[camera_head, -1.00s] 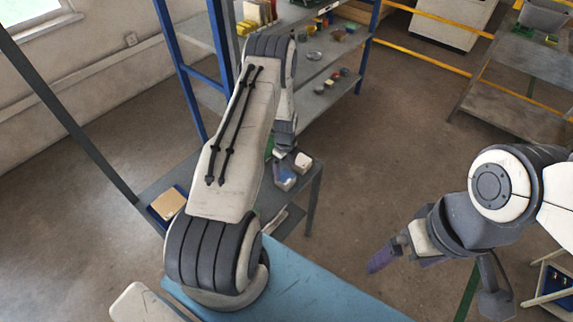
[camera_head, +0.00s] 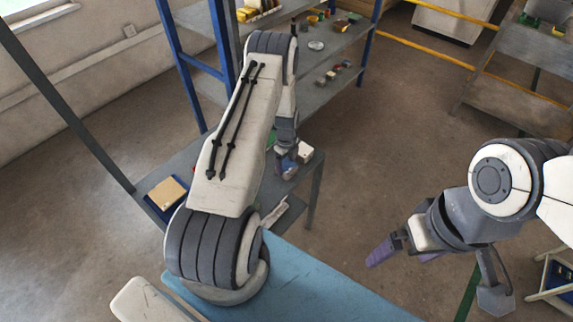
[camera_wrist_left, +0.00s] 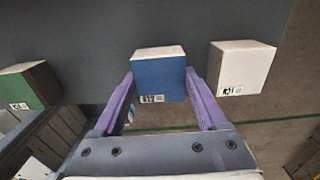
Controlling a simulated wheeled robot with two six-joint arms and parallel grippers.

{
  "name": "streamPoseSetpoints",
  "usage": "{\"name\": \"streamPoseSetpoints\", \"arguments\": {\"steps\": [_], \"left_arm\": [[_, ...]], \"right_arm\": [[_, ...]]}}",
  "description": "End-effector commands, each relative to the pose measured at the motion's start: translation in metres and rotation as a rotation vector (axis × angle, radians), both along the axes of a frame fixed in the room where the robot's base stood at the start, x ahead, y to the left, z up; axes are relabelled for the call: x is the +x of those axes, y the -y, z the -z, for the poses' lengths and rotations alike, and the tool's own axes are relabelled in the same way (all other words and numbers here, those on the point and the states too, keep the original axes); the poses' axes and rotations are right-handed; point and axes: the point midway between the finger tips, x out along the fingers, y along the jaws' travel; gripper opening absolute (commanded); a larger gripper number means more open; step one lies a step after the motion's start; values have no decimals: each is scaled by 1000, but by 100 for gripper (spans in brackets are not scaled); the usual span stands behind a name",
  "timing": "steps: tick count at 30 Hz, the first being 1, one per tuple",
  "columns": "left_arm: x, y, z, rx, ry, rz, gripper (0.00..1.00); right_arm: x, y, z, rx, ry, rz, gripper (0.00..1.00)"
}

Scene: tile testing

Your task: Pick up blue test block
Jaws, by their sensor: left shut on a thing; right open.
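The blue test block (camera_wrist_left: 159,80), with a pale top and a small printed label, sits between the purple fingers of my left gripper (camera_wrist_left: 159,92) in the left wrist view. The fingers are shut on its sides. In the head view my left gripper (camera_head: 287,163) is at the far right part of the grey table, and the block is mostly hidden there. I cannot tell whether the block touches the table. My right gripper (camera_head: 405,256) is open and empty over the floor at the right.
A white block (camera_wrist_left: 240,68) stands just right of the blue one, near the table edge. A green block (camera_wrist_left: 30,88) lies to the left. A blue tray (camera_head: 160,210) with a tan piece is on the table (camera_head: 150,177). A blue-framed shelf (camera_head: 330,55) stands behind.

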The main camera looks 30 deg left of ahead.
Motion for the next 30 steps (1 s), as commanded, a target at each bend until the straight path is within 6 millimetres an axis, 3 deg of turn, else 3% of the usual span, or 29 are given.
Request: {"name": "streamPoseSetpoints", "arguments": {"steps": [30], "left_arm": [[0, 0, -68, 0, 1, 0, 26]], "right_arm": [[0, 0, -43, 0, 0, 0, 100]]}}
